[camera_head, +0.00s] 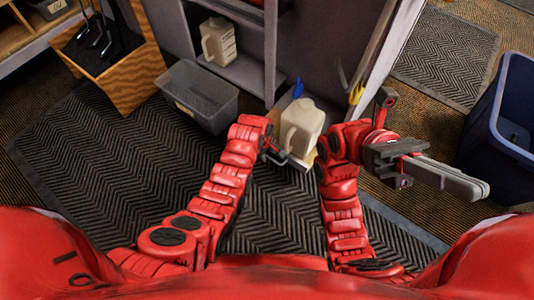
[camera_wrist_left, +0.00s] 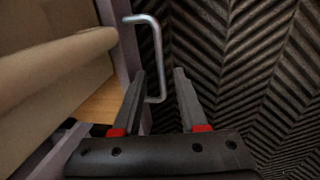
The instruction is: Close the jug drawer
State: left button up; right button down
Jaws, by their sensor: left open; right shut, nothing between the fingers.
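The jug drawer (camera_head: 306,163) juts out from the grey cabinet, open, with a cream jug (camera_head: 302,128) standing in it. In the left wrist view the jug (camera_wrist_left: 55,85) fills the left side, beside the drawer's wooden floor (camera_wrist_left: 103,102). The drawer's metal bar handle (camera_wrist_left: 156,55) stands out from its front. My left gripper (camera_head: 272,150) is at the drawer front. Its open fingers (camera_wrist_left: 160,75) appear on either side of the handle's lower part; contact is not clear. My right gripper (camera_head: 482,188) is shut and empty, pointing right, away from the drawer.
Another jug (camera_head: 218,42) stands on a cabinet shelf. A clear grey bin (camera_head: 197,95) and a wooden box (camera_head: 125,82) holding clubs are on the left. A blue bin (camera_head: 497,135) stands at the right.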

pick_arm(q)
grip_shut()
dwell(1.4)
